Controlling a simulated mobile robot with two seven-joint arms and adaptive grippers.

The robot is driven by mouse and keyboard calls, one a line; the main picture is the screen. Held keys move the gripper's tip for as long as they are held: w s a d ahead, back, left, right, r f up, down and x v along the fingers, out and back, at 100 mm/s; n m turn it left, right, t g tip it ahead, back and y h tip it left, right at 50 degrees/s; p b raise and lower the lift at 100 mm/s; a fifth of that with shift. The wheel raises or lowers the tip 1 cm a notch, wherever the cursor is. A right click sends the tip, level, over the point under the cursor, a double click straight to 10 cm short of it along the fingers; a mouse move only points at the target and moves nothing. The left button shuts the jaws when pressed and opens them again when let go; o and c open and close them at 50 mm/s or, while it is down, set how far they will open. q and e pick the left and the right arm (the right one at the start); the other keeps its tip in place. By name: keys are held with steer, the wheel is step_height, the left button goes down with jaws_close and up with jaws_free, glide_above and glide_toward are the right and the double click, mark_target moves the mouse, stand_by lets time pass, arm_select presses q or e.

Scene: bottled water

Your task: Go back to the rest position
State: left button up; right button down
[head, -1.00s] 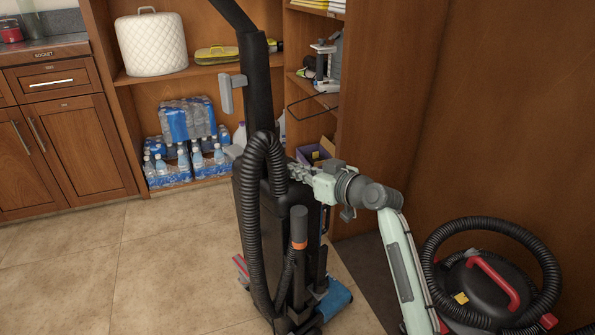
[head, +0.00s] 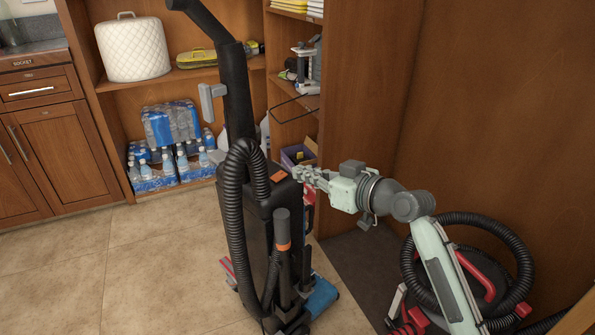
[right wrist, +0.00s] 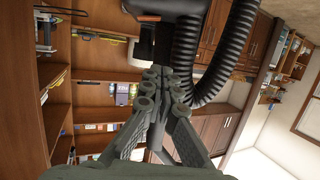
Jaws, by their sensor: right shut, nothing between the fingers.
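My right gripper (head: 305,175) is shut and empty. In the head view it is at the right side of the upright vacuum cleaner (head: 262,215), close to its black body; I cannot tell whether it touches. In the right wrist view the shut fingers (right wrist: 160,80) point at the black vacuum body and its ribbed hose (right wrist: 190,50). Packs of bottled water (head: 172,124) sit on the bottom of the wooden shelf unit behind the vacuum. My left gripper does not show.
A canister vacuum (head: 480,275) with a black hose lies at the right under my right arm. A wooden panel (head: 500,110) rises behind it. Wooden cabinets (head: 55,150) stand at the left. The tiled floor (head: 60,270) at front left is clear.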

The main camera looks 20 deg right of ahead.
stand_by(0.4)
steer(key=s+f+g+h, duration=0.1)
steer(key=s+f+g, duration=0.15)
steer(key=f, duration=0.45)
steer(key=s+f+m+g+h, duration=0.1)
steer(key=s+f, duration=0.2)
steer(key=f, duration=0.3)
steer(key=s+f+g+h, duration=0.1)
steer(key=s+f+g, duration=0.15)
steer(key=f, duration=0.45)
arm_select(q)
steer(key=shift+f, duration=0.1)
arm_select(e)
steer(key=s+d+f+g+h, duration=0.2)
steer(key=s+f, duration=0.5)
steer(key=s, duration=0.2)
steer(key=s+d+f+m+g+h, duration=0.1)
steer(key=s+d+f+g+h, duration=0.1)
steer(key=s+f, duration=0.6)
steer(key=shift+s+g, duration=0.5)
steer(key=shift+s, duration=0.6)
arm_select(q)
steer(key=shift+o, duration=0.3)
arm_select(e)
steer(key=shift+d+f, duration=0.1)
